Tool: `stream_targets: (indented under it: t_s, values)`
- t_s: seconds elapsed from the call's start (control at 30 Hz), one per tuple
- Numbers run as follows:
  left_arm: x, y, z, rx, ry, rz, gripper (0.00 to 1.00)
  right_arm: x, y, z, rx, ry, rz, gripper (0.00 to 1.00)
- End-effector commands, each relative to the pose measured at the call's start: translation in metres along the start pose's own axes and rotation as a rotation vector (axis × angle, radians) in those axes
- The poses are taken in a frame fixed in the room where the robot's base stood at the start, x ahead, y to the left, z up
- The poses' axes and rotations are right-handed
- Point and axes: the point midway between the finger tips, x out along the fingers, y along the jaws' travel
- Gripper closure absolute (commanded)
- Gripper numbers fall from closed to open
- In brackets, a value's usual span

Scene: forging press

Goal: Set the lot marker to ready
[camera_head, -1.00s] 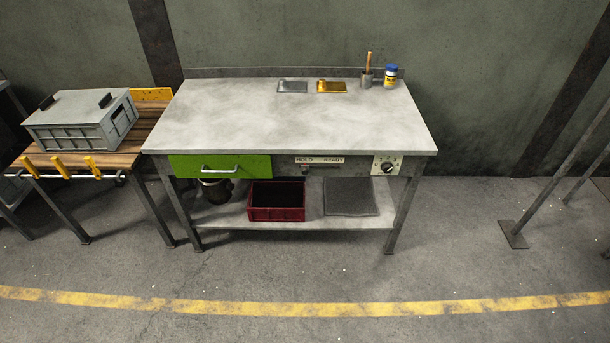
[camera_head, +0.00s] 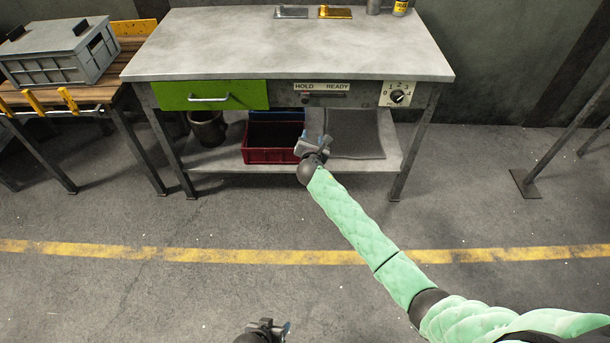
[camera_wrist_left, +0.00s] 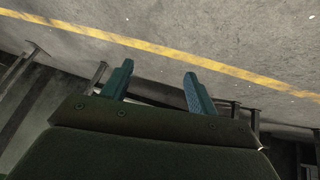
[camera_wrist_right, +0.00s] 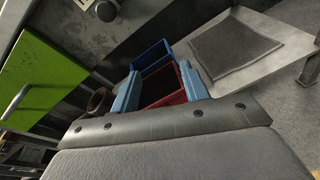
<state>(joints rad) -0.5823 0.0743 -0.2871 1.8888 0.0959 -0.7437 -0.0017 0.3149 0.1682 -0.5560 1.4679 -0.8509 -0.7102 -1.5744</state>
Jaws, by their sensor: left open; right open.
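The lot marker (camera_head: 306,98) is a small dark knob on a slot in the workbench's front rail. It sits at the left end, under the word HOLD on the HOLD/READY label (camera_head: 322,88). READY is at the right end. My right gripper (camera_head: 308,142) is open and empty, below the marker and in front of the lower shelf. Its two blue fingers also show apart in the right wrist view (camera_wrist_right: 162,88). My left gripper (camera_head: 276,326) is open and empty, low at the bottom edge. Its fingers show apart in the left wrist view (camera_wrist_left: 157,82).
A green drawer (camera_head: 212,95) is left of the label, and a numbered dial (camera_head: 397,95) is right of it. A red bin (camera_head: 262,154) and dark mat (camera_head: 356,140) lie on the lower shelf. A side table with a grey crate (camera_head: 60,58) stands left.

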Motion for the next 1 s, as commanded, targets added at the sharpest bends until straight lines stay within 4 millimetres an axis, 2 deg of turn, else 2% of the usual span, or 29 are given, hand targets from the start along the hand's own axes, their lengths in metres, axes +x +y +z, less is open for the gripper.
stream_targets:
  t_s: [0.03, 0.13, 0.3, 0.47, 0.8, 1.0]
  values:
    - [0.006, 0.003, 0.001, -0.001, 0.016, 0.008, 0.41, 0.011, 0.013, 0.012, -0.084, -0.046, 0.025, 0.55]
    - [0.004, 0.009, -0.004, -0.003, 0.039, 0.02, 0.41, 0.02, 0.035, 0.039, -0.229, -0.119, 0.054, 0.55]
    - [0.001, 0.015, -0.009, -0.006, 0.059, 0.031, 0.41, 0.026, 0.054, 0.063, -0.359, -0.186, 0.072, 0.55]
    - [0.0, 0.015, -0.009, -0.006, 0.063, 0.032, 0.41, 0.035, 0.059, 0.069, -0.378, -0.196, 0.075, 0.55]
    - [0.006, 0.014, -0.005, -0.007, 0.071, 0.031, 0.41, 0.081, 0.064, 0.077, -0.375, -0.194, 0.073, 0.55]
    - [0.01, 0.013, -0.001, -0.007, 0.074, 0.03, 0.41, 0.098, 0.065, 0.079, -0.374, -0.193, 0.074, 0.55]
